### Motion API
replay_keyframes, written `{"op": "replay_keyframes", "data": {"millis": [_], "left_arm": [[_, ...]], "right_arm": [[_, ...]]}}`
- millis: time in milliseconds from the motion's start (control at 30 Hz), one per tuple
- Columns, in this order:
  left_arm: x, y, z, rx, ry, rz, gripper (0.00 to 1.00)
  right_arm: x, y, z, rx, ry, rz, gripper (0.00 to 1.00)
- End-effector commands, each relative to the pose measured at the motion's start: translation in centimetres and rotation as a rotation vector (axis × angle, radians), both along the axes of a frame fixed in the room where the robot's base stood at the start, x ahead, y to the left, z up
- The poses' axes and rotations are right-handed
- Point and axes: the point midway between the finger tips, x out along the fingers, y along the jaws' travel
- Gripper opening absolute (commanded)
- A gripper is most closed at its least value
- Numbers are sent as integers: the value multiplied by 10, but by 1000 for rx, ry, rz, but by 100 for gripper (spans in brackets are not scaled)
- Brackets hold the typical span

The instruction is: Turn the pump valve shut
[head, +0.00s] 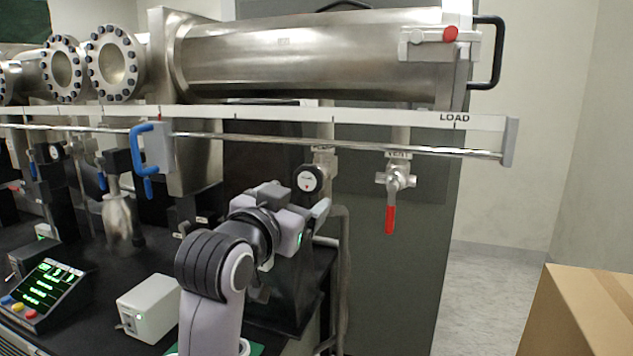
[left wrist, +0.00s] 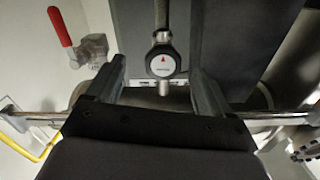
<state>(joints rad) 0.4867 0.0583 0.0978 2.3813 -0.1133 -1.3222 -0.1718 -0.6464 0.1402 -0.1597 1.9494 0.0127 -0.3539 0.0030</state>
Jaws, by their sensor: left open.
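The pump valve is a small round knob with a white face and dark rim (head: 310,179), on a metal pipe under the long chamber. Its label is too small to read surely. In the left wrist view the knob's face (left wrist: 163,65) carries a red arrow and faces me. My left gripper (head: 318,214) is just below the knob in the head view. In the left wrist view its two fingers (left wrist: 158,72) are spread open, one on each side of the knob in the picture. Nothing is held. I cannot tell whether the fingers touch the knob. My right gripper is out of view.
A vent valve with a red lever (head: 390,219) hangs to the right. A metal rail (head: 350,145) runs above the knob, with a blue handle (head: 142,150) at left. A control box (head: 45,290) and white box (head: 148,306) stand below left. A cardboard box (head: 585,315) is at lower right.

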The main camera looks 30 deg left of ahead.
Motion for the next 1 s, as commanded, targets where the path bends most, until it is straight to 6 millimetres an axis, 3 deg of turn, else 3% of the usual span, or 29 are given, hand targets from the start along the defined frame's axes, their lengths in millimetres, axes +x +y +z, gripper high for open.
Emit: {"op": "replay_keyframes", "data": {"millis": [67,233,700,1000], "left_arm": [[-4,2,12,-5,-18,9,82],[-1,5,17,-7,-21,14,82],[54,18,17,-7,-20,13,82],[64,21,16,-6,-23,12,82]], "right_arm": [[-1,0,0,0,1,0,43],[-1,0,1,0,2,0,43],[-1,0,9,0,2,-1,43],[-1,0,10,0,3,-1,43]]}}
